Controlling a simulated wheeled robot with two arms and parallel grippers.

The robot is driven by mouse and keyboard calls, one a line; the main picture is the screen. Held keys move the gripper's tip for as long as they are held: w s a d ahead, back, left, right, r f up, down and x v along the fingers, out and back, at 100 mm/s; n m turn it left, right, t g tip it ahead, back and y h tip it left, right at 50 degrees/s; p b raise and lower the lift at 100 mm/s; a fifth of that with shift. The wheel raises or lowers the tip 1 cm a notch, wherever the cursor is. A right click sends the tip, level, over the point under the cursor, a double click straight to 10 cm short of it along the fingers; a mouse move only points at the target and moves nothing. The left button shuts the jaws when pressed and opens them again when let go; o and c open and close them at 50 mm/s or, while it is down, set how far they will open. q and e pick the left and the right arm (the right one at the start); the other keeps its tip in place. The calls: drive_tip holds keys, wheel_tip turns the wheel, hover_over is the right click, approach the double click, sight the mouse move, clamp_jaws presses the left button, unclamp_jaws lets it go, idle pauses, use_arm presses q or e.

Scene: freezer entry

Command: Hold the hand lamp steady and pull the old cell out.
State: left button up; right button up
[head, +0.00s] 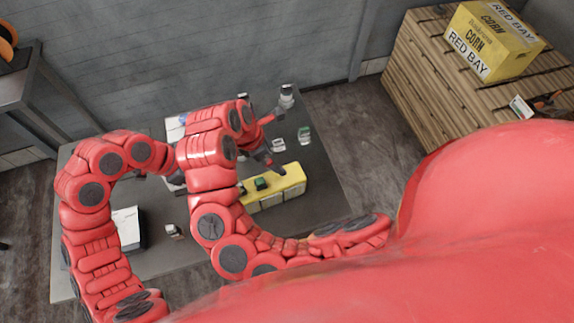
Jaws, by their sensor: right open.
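I cannot make out the hand lamp or the old cell for certain; my arms cover the middle of the grey table (325,190). My right gripper (277,144) is open, with its dark fingers spread over the table behind a long yellow block (290,184). Nothing shows between the fingers. Small dark green pieces (261,184) sit on top of the yellow block, partly beside my right arm. My left arm reaches in from the left and passes behind my right arm, so my left gripper is hidden. A pale object (173,131) shows partly behind the arms.
Small white-and-green items (304,136) and a jar-like item (287,96) stand at the table's back right. A yellow corn carton (493,40) sits on a wooden slatted unit (425,70) at right.

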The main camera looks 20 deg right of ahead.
drive_tip(key=x, duration=1.3)
drive_tip(key=shift+d+f, duration=0.15)
drive_tip(key=shift+f, duration=0.05)
drive_tip(key=shift+c, duration=0.3)
use_arm(q)
drive_tip(key=shift+o, duration=0.3)
use_arm(e)
clamp_jaws()
use_arm(q)
drive_tip(key=shift+o, duration=0.5)
drive_tip(key=shift+r, duration=0.1)
drive_tip(key=shift+n+y, duration=0.5)
drive_tip(key=shift+y, duration=0.2)
drive_tip(key=x, duration=1.1)
drive_tip(key=shift+d, duration=0.25)
clamp_jaws()
